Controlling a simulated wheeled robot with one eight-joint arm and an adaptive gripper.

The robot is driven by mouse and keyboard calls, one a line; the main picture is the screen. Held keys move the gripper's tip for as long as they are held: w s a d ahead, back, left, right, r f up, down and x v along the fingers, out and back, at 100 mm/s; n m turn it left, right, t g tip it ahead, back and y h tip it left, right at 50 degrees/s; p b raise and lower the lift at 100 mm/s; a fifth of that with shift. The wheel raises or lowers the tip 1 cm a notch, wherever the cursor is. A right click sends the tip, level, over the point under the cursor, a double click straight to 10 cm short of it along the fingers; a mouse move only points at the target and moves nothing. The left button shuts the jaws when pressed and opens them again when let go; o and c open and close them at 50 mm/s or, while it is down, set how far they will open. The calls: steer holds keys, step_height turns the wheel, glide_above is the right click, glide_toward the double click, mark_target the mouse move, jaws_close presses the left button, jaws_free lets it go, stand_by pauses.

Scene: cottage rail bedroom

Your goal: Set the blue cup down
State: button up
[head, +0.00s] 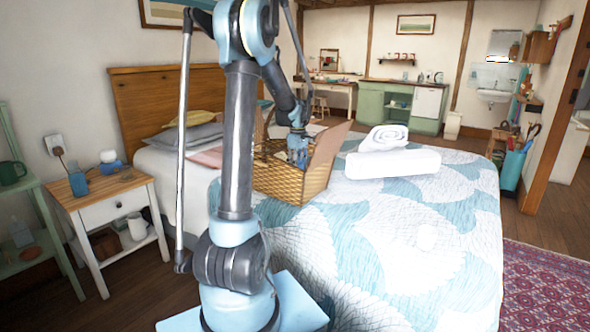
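My gripper (297,157) is over the wicker basket (290,186) on the bed, at the basket's opening. Its fingertips are small and partly hidden by the basket, so I cannot tell whether they are open or shut. Bluish surfaces show at the gripper, but I cannot make out a blue cup there for certain. A brown flat lid or board (325,157) stands up at the basket's right side. The inside of the basket is mostly hidden.
The bed's patterned quilt (400,245) has free room right of the basket. White folded towels (392,164) lie behind that. A nightstand (112,207) at left holds a blue bottle (78,181) and small items. A green shelf (28,228) stands beside it.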

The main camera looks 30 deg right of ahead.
steer(key=shift+f, duration=0.6)
steer(key=o, duration=0.8)
step_height(320, 180, up, 13)
steer(key=shift+r, duration=0.15)
stand_by(0.6)
